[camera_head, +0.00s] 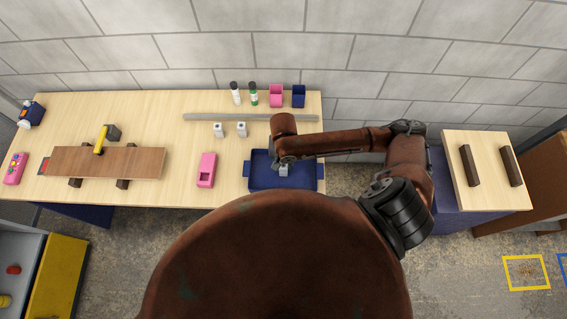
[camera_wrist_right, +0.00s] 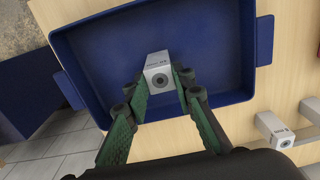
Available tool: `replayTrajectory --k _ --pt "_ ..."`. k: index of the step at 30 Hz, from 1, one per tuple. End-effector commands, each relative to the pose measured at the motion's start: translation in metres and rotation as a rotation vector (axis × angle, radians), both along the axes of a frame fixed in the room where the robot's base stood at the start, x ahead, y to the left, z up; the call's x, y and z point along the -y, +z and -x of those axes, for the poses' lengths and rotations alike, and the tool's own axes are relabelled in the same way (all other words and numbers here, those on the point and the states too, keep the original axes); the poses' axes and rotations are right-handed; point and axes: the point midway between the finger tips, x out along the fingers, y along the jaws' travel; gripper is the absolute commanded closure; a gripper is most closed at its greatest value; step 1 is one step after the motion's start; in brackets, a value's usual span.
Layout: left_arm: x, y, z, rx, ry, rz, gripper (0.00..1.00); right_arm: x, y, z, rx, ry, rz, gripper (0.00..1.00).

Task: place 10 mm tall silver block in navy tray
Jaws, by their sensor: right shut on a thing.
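A silver block (camera_head: 284,171) is between the fingertips of my right gripper (camera_head: 283,164), inside the outline of the navy tray (camera_head: 306,182). In the right wrist view the right gripper (camera_wrist_right: 160,78) is shut on this silver block (camera_wrist_right: 157,64), one green-padded finger on each side. The block has a dark round mark and small print that I cannot read surely. Below it is the navy tray (camera_wrist_right: 215,55), otherwise empty. I cannot tell whether the block touches the tray floor. My left gripper is not in view.
A grey bar (camera_head: 225,118), pink and navy cups (camera_head: 276,95) (camera_head: 298,96) and two bottles (camera_head: 235,93) are behind. A pink holder (camera_head: 206,170) lies left.

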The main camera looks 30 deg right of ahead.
Motion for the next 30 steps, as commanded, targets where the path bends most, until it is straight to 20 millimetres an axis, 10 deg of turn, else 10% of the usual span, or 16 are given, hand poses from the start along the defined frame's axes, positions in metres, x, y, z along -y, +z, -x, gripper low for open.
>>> replayTrajectory --k 4,5,12,23,30 --pt "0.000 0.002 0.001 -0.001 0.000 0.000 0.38 0.000 -0.002 0.000 0.000 -0.001 0.000 1.00" --pt "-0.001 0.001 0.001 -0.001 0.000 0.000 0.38 0.000 -0.002 0.000 0.000 0.000 0.000 0.75" --pt "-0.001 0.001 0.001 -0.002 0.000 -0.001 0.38 0.000 -0.002 0.000 0.000 0.000 0.000 0.59" --pt "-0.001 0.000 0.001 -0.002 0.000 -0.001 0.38 0.000 0.005 0.000 0.001 0.000 0.001 0.59" --pt "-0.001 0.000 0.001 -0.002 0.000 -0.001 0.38 0.000 0.048 -0.001 0.005 0.001 0.000 0.59"
